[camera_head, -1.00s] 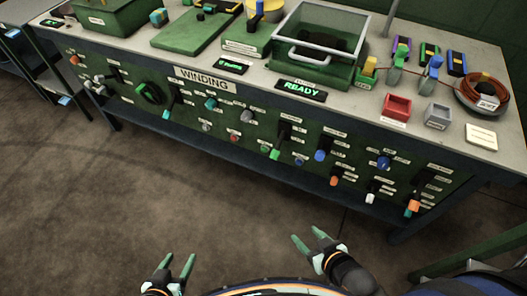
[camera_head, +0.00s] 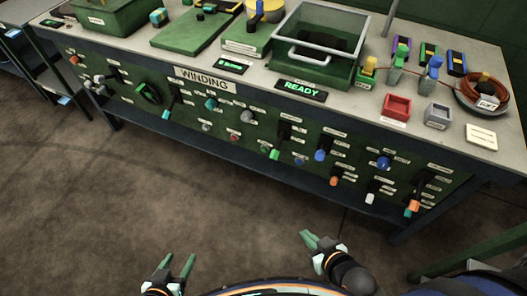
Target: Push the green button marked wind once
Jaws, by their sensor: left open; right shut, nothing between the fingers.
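The dark green front panel (camera_head: 225,120) under the WINDING sign (camera_head: 206,79) carries many knobs, levers and buttons with small labels. The labels are too small to read, so I cannot tell which control is marked wind. A small green button-like control (camera_head: 265,148) sits low in the middle, just left of a lever with a bright green tip (camera_head: 274,154). My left gripper (camera_head: 180,262) is open and empty at the bottom, well short of the panel. My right gripper (camera_head: 305,236) is shut and empty, also low and apart from the panel.
A READY display (camera_head: 302,90) is lit on the bench top. Nearby panel controls include a blue knob (camera_head: 320,155), an orange-tipped one (camera_head: 334,180) and a white one (camera_head: 370,198). Open floor (camera_head: 150,190) lies between my grippers and the bench.

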